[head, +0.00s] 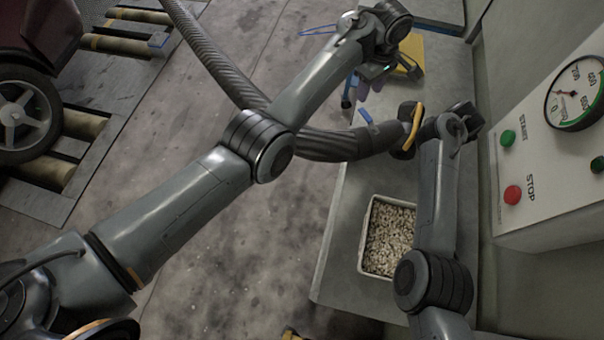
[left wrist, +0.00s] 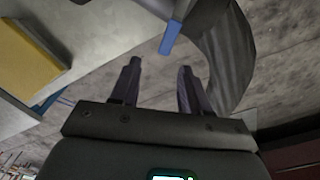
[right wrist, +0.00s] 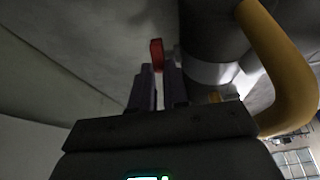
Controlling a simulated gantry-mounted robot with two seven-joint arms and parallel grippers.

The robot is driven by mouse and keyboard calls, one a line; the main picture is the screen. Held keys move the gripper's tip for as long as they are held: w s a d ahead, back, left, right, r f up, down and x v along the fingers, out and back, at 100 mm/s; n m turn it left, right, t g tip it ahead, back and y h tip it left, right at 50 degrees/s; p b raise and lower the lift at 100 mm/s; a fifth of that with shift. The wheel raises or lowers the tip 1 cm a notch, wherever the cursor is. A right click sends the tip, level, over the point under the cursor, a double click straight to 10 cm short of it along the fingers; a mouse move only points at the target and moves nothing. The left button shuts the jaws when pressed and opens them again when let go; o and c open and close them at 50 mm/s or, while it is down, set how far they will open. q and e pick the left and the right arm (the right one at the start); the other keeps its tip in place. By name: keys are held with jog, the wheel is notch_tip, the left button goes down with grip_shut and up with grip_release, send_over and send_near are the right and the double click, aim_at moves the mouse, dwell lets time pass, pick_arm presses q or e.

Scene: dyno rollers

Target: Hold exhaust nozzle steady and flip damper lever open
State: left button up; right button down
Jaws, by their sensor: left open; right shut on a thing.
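The exhaust nozzle sits at the end of the grey ribbed hose (head: 330,145), above the bench, with a yellow handle (head: 415,122). The yellow handle also shows large in the right wrist view (right wrist: 285,65). My right gripper (right wrist: 158,68) is shut beside the nozzle on a small red piece (right wrist: 156,52), which looks like the damper lever. In the head view my right wrist hides that lever. My left gripper (head: 369,90) is open and empty, back from the nozzle near the hose. In its wrist view the hose (left wrist: 232,55) curves past the right fingertip.
A small blue piece (head: 366,116) lies near the left gripper. A bin of pale pellets (head: 365,235) stands on the bench (head: 345,205). A yellow object (head: 411,52) is at the back. A panel with a gauge (head: 575,92) and buttons stands right.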

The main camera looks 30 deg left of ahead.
pick_arm(q)
jog(key=s+a+f+m+t, duration=0.15)
jog(key=s+a+f, duration=0.25)
jog(key=f, duration=0.5)
jog(key=s+a+f+m, duration=0.3)
jog(key=s+a+f, duration=0.1)
jog(key=f, duration=0.5)
jog(key=s+a+f+m+t, duration=0.1)
jog(key=s+m, duration=0.6)
jog(key=s, duration=1.6)
jog(key=shift+a+f, duration=0.6)
jog(key=shift+f, duration=0.1)
jog(key=shift+w, duration=0.1)
